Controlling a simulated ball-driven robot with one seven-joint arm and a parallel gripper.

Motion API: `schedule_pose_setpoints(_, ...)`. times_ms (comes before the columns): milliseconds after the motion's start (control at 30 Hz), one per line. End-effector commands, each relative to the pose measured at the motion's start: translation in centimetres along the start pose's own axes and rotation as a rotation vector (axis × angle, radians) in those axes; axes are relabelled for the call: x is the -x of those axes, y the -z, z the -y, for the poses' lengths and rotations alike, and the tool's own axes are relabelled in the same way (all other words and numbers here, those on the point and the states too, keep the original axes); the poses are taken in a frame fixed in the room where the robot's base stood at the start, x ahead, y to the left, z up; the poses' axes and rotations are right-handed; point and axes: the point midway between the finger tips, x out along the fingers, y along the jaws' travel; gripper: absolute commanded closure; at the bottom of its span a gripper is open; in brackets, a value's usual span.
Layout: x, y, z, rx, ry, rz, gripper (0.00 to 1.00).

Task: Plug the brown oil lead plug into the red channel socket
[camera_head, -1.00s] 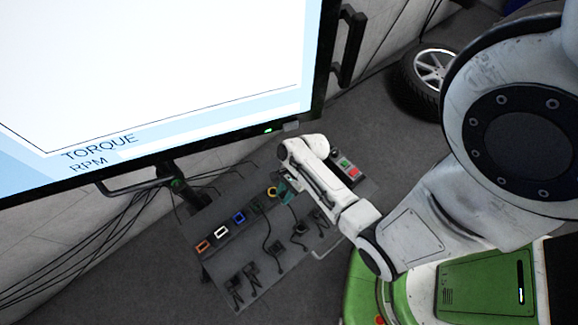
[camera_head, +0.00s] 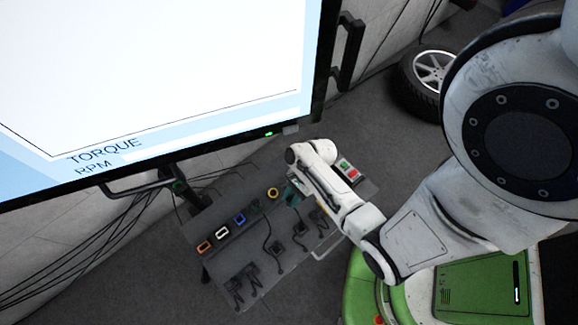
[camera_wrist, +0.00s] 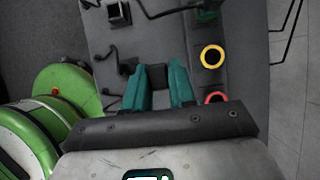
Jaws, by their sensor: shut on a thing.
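My gripper (camera_wrist: 158,88) has teal fingers, shut on a dark plug (camera_wrist: 157,75) that shows only as a small patch between them. I cannot make out its brown colour or its tip. The red channel socket (camera_wrist: 215,98) is a red ring to the right of the fingers in the wrist view, partly covered by my gripper body. The plug is apart from this ring. In the head view my gripper (camera_head: 291,193) is over the panel, beside the yellow ring, and my arm hides the red socket.
A yellow ring socket (camera_wrist: 212,56) lies beyond the red one. Blue (camera_head: 239,217), white (camera_head: 222,233) and orange (camera_head: 204,246) sockets continue the row. Several black leads and plugs lie on the grey panel (camera_head: 225,262). A box with green and red buttons (camera_head: 348,170) stands right of my arm. A large screen (camera_head: 150,80) overhangs at left.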

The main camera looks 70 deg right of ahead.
Motion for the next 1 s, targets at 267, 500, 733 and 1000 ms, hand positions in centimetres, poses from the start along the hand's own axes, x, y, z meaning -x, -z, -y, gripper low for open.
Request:
schedule_pose_setpoints(267, 0.7, 1.3, 0.0, 0.0, 0.001, 0.001, 1.0)
schedule_pose_setpoints(500, 1.4, 2.5, 0.1, 0.001, 0.001, 0.0, 1.0)
schedule_pose_setpoints(733, 1.9, 3.5, 0.0, 0.0, 0.0, 0.001, 1.0)
schedule_pose_setpoints(1000, 2.7, 4.9, 0.1, 0.0, 0.001, -0.001, 1.0)
